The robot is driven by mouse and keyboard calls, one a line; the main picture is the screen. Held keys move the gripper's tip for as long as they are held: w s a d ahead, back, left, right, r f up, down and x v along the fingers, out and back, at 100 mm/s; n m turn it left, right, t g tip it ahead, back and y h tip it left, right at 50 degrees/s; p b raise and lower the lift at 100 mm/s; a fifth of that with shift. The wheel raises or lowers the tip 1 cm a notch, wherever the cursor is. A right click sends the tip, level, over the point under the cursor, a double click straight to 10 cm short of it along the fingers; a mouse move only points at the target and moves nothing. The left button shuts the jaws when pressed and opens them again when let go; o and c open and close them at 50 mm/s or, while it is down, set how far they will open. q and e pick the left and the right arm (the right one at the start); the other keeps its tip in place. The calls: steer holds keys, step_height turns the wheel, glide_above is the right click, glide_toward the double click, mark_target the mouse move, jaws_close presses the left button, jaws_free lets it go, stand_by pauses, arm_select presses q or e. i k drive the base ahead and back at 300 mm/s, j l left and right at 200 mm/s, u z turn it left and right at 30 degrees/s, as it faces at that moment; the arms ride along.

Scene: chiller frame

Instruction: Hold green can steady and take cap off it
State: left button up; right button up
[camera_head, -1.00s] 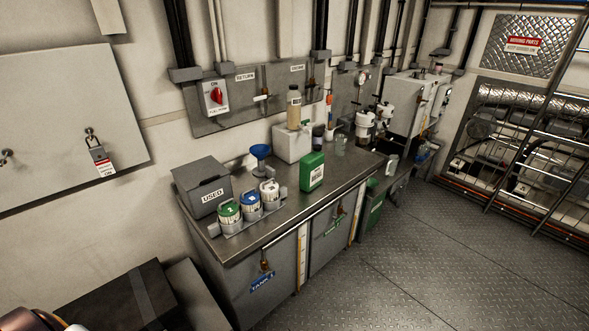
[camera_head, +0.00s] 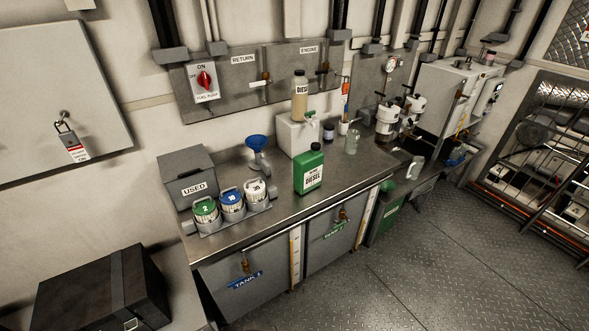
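The green can (camera_head: 309,172) stands upright on the metal workbench (camera_head: 290,208), near its front edge and right of the middle. It has a white label with the word DIESEL. Its dark cap (camera_head: 316,147) sits on top of the can's neck. Neither of my grippers shows in the head view, and nothing touches the can.
A rack of numbered canisters (camera_head: 233,217), a grey USED box (camera_head: 187,175) and a blue funnel (camera_head: 257,145) stand left of the can. A white box (camera_head: 295,136) bearing a bottle (camera_head: 300,95) is behind it. A black case (camera_head: 95,300) is at lower left. Floor (camera_head: 420,260) is clear.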

mark_target(307, 166)
steer(key=i+l+u, duration=0.2)
steer(key=l, duration=0.2)
steer(key=i+l+u, duration=0.1)
steer(key=l+u, duration=0.15)
steer(key=i+l+u, duration=0.2)
steer(key=l, duration=0.35)
steer(key=k+j, duration=0.05)
steer(key=k, duration=0.05)
